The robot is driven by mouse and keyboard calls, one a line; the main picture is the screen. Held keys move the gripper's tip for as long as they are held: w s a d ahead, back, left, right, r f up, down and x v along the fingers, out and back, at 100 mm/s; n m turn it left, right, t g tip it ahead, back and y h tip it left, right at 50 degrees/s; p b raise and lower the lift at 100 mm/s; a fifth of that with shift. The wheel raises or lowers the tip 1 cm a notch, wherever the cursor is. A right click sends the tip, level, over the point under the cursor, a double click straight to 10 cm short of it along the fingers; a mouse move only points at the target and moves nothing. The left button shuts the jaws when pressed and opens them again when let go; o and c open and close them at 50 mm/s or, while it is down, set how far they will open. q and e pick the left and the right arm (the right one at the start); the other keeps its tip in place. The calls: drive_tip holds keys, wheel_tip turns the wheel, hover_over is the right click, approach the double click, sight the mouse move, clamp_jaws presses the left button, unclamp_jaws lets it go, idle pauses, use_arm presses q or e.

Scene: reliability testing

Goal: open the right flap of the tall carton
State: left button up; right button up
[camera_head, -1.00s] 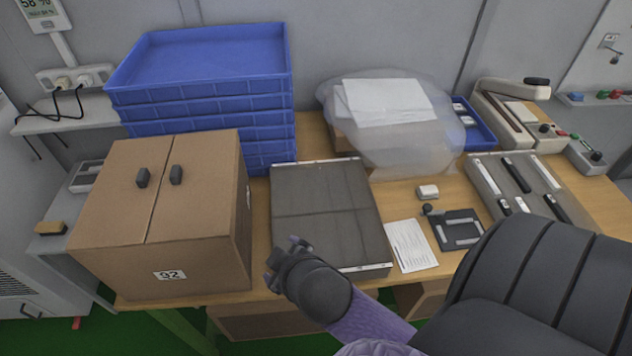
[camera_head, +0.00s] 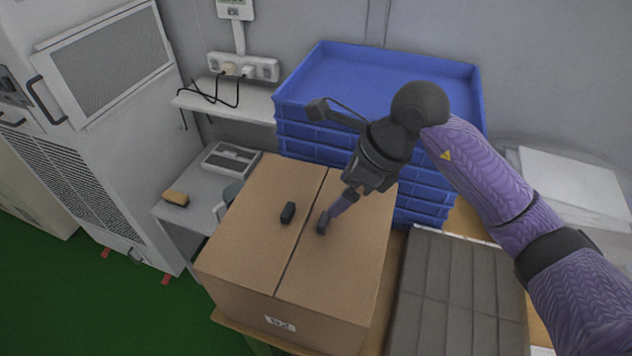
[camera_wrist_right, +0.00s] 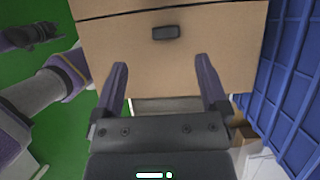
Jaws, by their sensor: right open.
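The tall brown carton (camera_head: 345,285) stands with both top flaps closed flat, a seam running between them. The right flap (camera_head: 355,225) bears a small dark handle (camera_head: 323,223); the left flap (camera_head: 262,195) bears another (camera_head: 288,212). My right gripper (camera_head: 340,204) is open above the right flap, its fingers pointing down toward that flap's handle. In the right wrist view the handle (camera_wrist_right: 165,32) lies beyond the two separated fingertips (camera_wrist_right: 162,66), with nothing held. A dark gripper, seemingly my left (camera_wrist_right: 36,32), shows at the upper left there; its jaws are unclear.
Stacked blue trays (camera_head: 385,80) stand close behind the carton. A grey partitioned box (camera_head: 455,290) sits to its right. A low side table (camera_head: 215,185) and white machine (camera_head: 105,120) stand left. Green floor (camera_head: 60,290) is open at lower left.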

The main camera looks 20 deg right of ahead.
sight(326, 219)
drive_tip(key=shift+h, duration=0.5)
drive_tip(key=x, duration=0.4)
drive_tip(key=d+x, duration=0.1)
drive_tip(key=shift+s+a+f+b, duration=0.2)
drive_tip(key=shift+f+b, duration=0.1)
drive_tip(key=shift+f, duration=0.3)
drive_tip(key=x, duration=0.3)
drive_tip(key=shift+w, duration=0.1)
drive_tip(key=shift+f, duration=0.15)
drive_tip(key=shift+a, duration=0.1)
drive_tip(key=c, duration=1)
drive_tip(key=shift+c, duration=1.1)
use_arm(q)
drive_tip(key=shift+s+a+f, duration=0.2)
drive_tip(key=shift+s+f, duration=0.3)
drive_tip(key=shift+s, duration=0.35)
use_arm(e)
clamp_jaws()
